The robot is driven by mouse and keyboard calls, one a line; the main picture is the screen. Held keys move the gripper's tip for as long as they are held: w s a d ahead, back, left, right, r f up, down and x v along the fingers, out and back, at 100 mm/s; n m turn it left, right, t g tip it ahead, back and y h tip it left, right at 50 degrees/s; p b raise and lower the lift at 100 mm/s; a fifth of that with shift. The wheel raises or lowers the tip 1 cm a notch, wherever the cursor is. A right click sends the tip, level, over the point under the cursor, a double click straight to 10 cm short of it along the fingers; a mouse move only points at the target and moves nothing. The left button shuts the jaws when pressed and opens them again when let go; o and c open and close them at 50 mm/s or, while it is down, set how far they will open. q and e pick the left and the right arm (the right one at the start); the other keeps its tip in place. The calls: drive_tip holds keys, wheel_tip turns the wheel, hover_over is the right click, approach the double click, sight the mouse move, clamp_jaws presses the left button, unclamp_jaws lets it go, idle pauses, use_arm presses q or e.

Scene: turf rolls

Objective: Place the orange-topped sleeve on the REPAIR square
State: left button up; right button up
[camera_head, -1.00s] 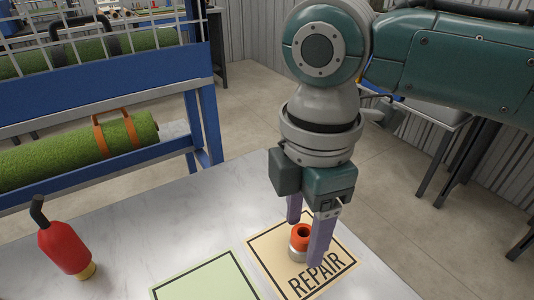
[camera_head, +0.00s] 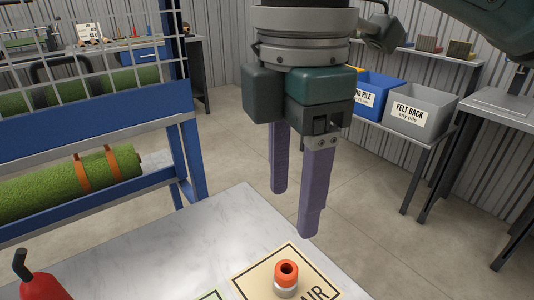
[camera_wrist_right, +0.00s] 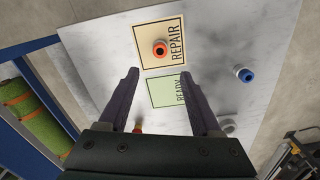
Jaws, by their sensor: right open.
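The orange-topped sleeve (camera_head: 286,277) stands upright on the tan REPAIR square (camera_head: 248,279) on the marble table. In the right wrist view the sleeve (camera_wrist_right: 160,49) sits inside the border of the REPAIR square (camera_wrist_right: 150,33), left of its lettering. My right gripper (camera_head: 291,212) hangs above and behind the sleeve in the head view, its purple fingers apart with nothing between them. In the right wrist view the open fingers (camera_wrist_right: 165,73) are clear of the sleeve. My left gripper is in neither view.
A green READY square (camera_wrist_right: 165,90) lies beside the REPAIR square. A blue-topped sleeve (camera_wrist_right: 244,74) stands elsewhere on the table. A red extinguisher-like object (camera_head: 42,287) is at the near left. A blue rack (camera_head: 95,145) holds turf rolls.

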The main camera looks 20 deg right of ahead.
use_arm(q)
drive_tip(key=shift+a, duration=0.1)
use_arm(e)
drive_tip(key=s+a+f+m+t+y, duration=0.1)
drive_tip(key=s+a+f+m+y, duration=0.35)
drive_tip(key=s+f+m, duration=0.2)
drive_tip(key=s+d+f+m, duration=0.1)
drive_tip(key=m, duration=0.1)
drive_tip(key=s+d+m+t+h, duration=0.1)
drive_tip(key=s+d+m, duration=0.1)
drive_tip(key=s+d+f+m+t, duration=0.1)
drive_tip(key=s+d+m, duration=0.1)
drive_tip(key=shift+s+f+h, duration=0.1)
drive_tip(key=shift+f+h, duration=0.2)
drive_tip(key=shift+h, duration=0.05)
drive_tip(key=s+d+m+h, duration=0.1)
drive_tip(key=d, duration=0.1)
drive_tip(key=s+d+m, duration=0.2)
drive_tip(key=d, duration=0.1)
drive_tip(key=s+d+m+h, duration=0.1)
drive_tip(key=d, duration=0.1)
drive_tip(key=shift+s+d+f+m+t+h, duration=0.3)
drive_tip(key=shift+s+d+m, duration=0.05)
